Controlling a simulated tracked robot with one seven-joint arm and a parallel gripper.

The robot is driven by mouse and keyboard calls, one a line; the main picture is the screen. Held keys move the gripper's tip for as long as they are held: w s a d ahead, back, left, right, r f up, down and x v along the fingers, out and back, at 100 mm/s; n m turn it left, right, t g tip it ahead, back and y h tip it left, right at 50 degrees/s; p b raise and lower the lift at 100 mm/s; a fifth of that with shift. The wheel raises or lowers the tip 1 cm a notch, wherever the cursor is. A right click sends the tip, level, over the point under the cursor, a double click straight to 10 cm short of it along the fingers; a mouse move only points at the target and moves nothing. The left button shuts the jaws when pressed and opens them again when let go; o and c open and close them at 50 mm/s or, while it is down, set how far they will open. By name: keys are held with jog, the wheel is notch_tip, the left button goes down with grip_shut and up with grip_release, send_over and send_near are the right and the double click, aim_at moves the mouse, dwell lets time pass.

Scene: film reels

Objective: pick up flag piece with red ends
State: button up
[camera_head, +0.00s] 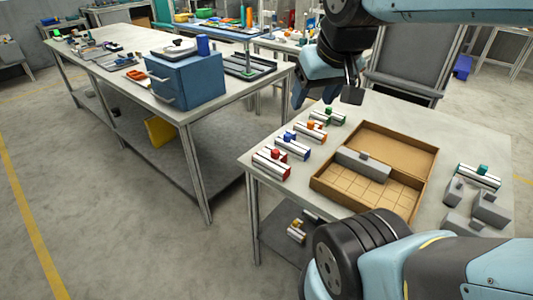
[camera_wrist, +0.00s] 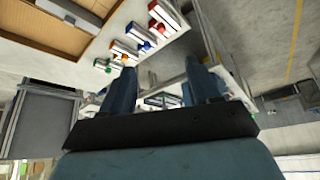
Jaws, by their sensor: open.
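The flag piece with red ends (camera_head: 271,163) lies on the near table, front-most in a row of similar pieces at the table's left side. It has a white middle band and a red knob on top. In the wrist view a piece with red (camera_wrist: 164,17) shows at the top, partly cut by the frame edge. My gripper (camera_head: 325,98) is open and empty, raised above the table's far edge, behind the row and apart from every piece. In the wrist view my gripper (camera_wrist: 165,85) shows its two fingers spread wide.
Behind the red piece lie a blue-ended piece (camera_head: 292,146), an orange one (camera_head: 310,131) and a green one (camera_head: 327,117). An open cardboard box (camera_head: 430,165) holds a grey block (camera_head: 364,165). Grey blocks (camera_head: 492,208) and a teal-knobbed piece (camera_head: 479,177) are at right.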

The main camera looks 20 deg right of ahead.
jog(key=o, duration=0.7)
jog(key=w+f+n+g, duration=0.1)
jog(key=w+f, duration=0.1)
jog(key=w, duration=0.2)
jog(key=w+f+n, duration=0.1)
jog(key=w+f, duration=0.1)
jog(key=w, duration=0.2)
jog(key=w+f+n+g, duration=0.1)
jog(key=w+f, duration=0.1)
jog(key=w, duration=0.2)
jog(key=shift+w+a+f+g, duration=0.1)
jog(key=shift+w+a+g, duration=0.1)
jog(key=shift+g, duration=0.1)
jog(key=n+g, duration=0.3)
send_over(273, 155)
jog(key=w, duration=0.1)
notch_tip(273, 155, down, 12)
jog(key=shift+n, duration=0.3)
jog(key=f, duration=1.4)
jog(key=shift+w+d+f, duration=0.2)
jog(key=shift+d+f, duration=0.1)
jog(key=shift+f, duration=0.1)
